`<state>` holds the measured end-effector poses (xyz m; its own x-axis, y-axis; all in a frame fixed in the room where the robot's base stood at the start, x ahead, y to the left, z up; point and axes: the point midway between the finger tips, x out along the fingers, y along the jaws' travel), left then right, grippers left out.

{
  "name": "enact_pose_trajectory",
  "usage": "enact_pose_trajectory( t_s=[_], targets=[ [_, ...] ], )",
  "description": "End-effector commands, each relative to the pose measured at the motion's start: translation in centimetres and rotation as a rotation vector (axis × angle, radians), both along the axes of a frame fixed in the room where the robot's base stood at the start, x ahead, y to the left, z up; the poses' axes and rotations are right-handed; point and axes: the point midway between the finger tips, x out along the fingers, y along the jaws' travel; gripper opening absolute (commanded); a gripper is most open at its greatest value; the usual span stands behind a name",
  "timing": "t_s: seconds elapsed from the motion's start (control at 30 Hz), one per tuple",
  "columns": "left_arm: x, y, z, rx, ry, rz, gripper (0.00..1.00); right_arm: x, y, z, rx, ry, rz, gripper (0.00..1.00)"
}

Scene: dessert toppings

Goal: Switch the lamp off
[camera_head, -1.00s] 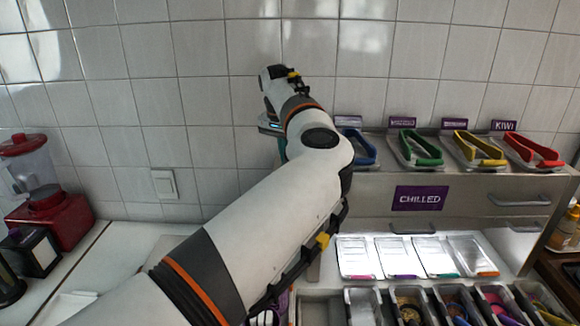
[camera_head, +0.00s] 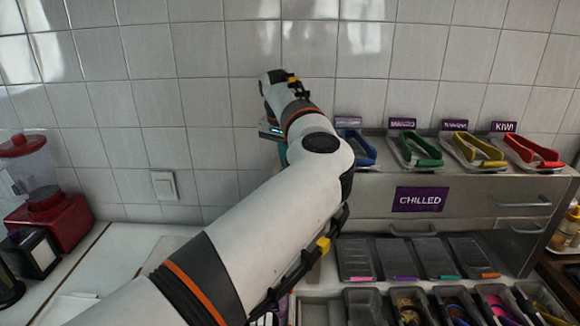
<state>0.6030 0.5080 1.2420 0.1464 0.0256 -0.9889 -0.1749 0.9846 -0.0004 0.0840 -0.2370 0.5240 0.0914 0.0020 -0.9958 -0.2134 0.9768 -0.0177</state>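The lamp itself cannot be made out in this view. The clear lids (camera_head: 397,258) and topping containers below the cabinet look dim, with no bright light on them. A white wall switch (camera_head: 164,186) is on the tiles at left, apart from my arm. My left arm reaches from the lower left up to the middle, its far end bending down near the back wall beside the cabinet. The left gripper's fingers are hidden behind the arm, and what they touch cannot be seen. My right gripper is out of view.
A steel cabinet labelled CHILLED (camera_head: 420,199) stands at right, with blue, green, yellow and red tongs (camera_head: 533,151) on trays on top. A red blender (camera_head: 45,205) stands at far left. The white counter (camera_head: 125,247) between is mostly clear.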

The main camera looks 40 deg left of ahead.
Motion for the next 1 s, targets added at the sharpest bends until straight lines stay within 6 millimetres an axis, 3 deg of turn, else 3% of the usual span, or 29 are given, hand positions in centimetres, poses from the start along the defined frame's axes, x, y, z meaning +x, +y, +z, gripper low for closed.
enact_pose_trajectory(
  t_s=[0.73, 1.0],
  targets=[
    [0.0, 0.0, 6.3, 0.000, -0.001, 0.001, 0.00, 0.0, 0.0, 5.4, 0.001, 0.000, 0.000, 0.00],
    [0.0, 0.0, 6.7, 0.000, 0.000, 0.001, 0.00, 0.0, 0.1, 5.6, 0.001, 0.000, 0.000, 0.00]
  ],
)
